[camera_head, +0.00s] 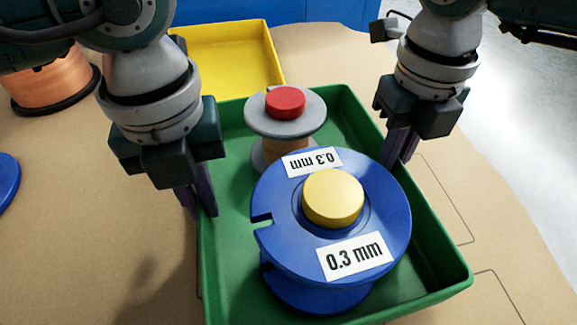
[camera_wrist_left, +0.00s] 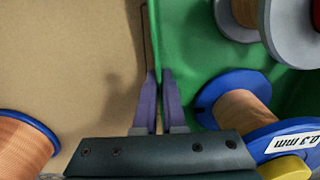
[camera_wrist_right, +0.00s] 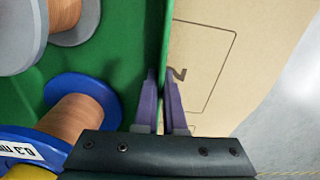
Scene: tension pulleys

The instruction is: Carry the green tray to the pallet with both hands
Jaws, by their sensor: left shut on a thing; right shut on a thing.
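The green tray (camera_head: 445,255) lies in the middle of the head view, over a brown surface. A blue spool (camera_head: 385,205) with a yellow knob and "0.3 mm" labels stands in it, with a grey spool (camera_head: 258,118) with a red knob behind. My left gripper (camera_head: 200,200) is shut on the tray's left wall; the left wrist view shows its fingers (camera_wrist_left: 158,95) on either side of the green edge. My right gripper (camera_head: 398,150) is shut on the right wall; its fingers (camera_wrist_right: 162,95) straddle that edge in the right wrist view. Whether the tray touches the surface is unclear.
A yellow tray (camera_head: 230,55) lies behind the green one. A copper-wound spool (camera_head: 55,80) stands at the upper left, and part of a blue disc (camera_head: 8,182) shows at the left edge. The brown surface (camera_head: 70,240) has outlined shapes at right. No pallet is clearly identifiable.

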